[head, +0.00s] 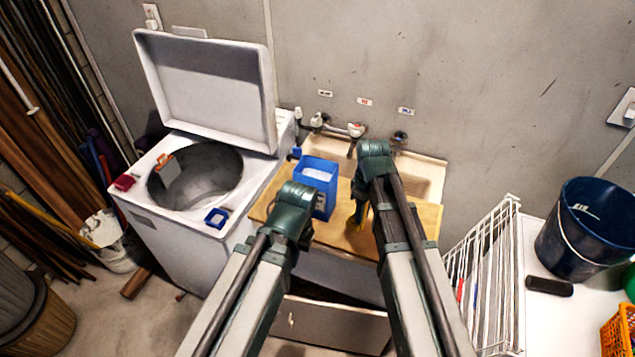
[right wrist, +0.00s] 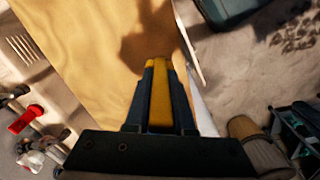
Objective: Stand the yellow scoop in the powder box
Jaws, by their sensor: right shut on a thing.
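The powder box (head: 325,205) is blue and open-topped, with white powder showing inside. It stands upright on a wooden board (head: 421,218) by the sink. My right gripper (head: 358,219) is to the right of the box, low over the board. In the right wrist view my right gripper (right wrist: 158,66) is shut on the yellow scoop (right wrist: 160,100), held between its fingers.
A washer (head: 165,250) with its lid (head: 205,90) raised stands left of the board. A blue square item (head: 216,217) lies on its top. The sink (head: 425,178) with taps is behind the board. A white wire rack (head: 482,262) and a dark blue bucket (head: 583,235) are at the right.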

